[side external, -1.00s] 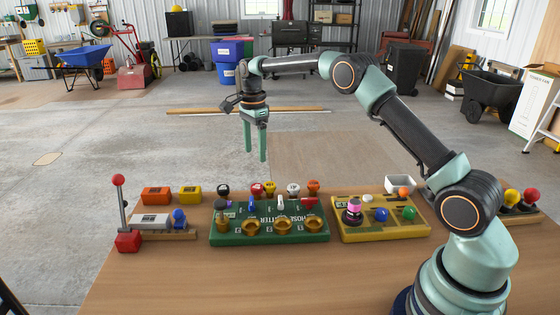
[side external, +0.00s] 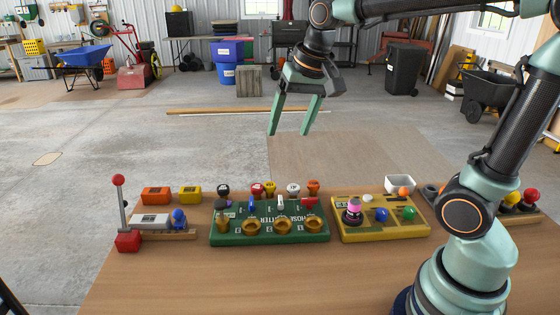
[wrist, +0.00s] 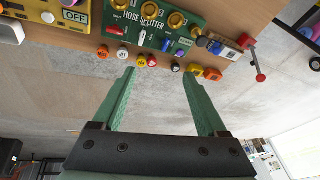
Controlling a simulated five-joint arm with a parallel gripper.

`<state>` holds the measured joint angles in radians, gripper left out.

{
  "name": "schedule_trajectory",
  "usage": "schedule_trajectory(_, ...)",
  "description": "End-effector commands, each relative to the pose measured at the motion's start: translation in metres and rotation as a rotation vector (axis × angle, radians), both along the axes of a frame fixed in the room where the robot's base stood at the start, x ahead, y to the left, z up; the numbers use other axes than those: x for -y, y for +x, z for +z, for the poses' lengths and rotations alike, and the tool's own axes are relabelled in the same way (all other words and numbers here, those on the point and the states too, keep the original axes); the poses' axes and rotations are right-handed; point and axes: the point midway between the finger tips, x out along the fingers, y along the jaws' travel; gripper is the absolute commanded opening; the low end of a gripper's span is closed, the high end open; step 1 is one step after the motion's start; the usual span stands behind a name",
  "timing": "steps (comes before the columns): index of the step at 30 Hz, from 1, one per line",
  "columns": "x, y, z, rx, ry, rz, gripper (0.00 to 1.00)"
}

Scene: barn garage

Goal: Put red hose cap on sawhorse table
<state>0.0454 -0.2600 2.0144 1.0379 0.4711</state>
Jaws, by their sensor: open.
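The hose splitter (side external: 268,237) is a green board with brass outlets on the wooden sawhorse table (side external: 240,285). Behind it stands a row of small round caps, black, red, yellow, white and orange. The red cap (side external: 257,189) is between the black and yellow ones; it also shows in the wrist view (wrist: 152,61). My gripper (side external: 288,133) is open and empty, high above and behind the row. In the wrist view its fingers (wrist: 159,71) are spread, with the red cap seen just beyond the gap. A red valve handle (side external: 309,203) sits on the splitter.
A yellow board with knobs (side external: 385,232) stands right of the splitter, with a white bin (side external: 400,184) behind it. A red-knobbed lever (side external: 119,205) rises at the left, near orange (side external: 156,195) and yellow (side external: 190,195) blocks. The table's front is clear.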

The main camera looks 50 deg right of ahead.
Motion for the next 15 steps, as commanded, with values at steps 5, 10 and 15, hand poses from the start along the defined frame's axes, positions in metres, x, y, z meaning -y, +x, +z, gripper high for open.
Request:
schedule_trajectory(5,-0.010,-0.048,-0.011,0.075,-0.091,0.241,0.75)
schedule_trajectory(10,-0.015,-0.076,-0.028,0.118,-0.162,0.404,0.75)
schedule_trajectory(15,-0.017,-0.086,-0.036,0.136,-0.194,0.471,0.75)
